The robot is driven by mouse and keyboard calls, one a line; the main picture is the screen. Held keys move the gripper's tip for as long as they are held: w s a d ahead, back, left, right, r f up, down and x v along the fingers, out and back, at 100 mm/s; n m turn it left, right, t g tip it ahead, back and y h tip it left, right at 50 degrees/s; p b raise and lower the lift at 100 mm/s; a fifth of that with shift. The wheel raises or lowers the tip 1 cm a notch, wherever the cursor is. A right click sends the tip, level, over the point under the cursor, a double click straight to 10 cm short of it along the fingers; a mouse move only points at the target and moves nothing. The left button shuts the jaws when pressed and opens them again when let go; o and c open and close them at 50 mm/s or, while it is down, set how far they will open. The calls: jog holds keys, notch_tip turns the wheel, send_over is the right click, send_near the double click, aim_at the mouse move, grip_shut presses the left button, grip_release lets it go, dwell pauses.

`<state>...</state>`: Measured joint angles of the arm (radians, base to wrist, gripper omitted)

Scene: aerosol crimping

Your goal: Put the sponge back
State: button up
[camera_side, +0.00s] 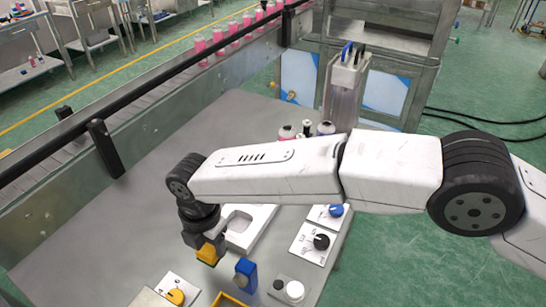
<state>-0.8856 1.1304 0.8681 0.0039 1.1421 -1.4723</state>
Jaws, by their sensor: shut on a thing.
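My gripper (207,245) points down over the metal table, left of the middle. It is shut on a small yellow block, which I take to be the sponge (207,254). Dark gripper parts hide some of the block, and I cannot tell whether its underside touches anything. A yellow-rimmed tray (230,299) lies at the bottom edge of the picture, below and right of the sponge, and is partly cut off.
A blue block (246,273) stands right of my gripper. A white recessed holder (262,218) lies behind it. Knob panels (312,242) and a yellow-knob panel (177,290) are nearby. Bottles (287,132) stand behind my arm. The table's left part is clear.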

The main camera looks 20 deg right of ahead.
aim_at(212, 251)
jog(key=shift+f, duration=1.55)
jog(key=o, duration=1.1)
jog(key=shift+f, duration=0.15)
notch_tip(212, 251, up, 12)
jog(key=shift+r, duration=0.2)
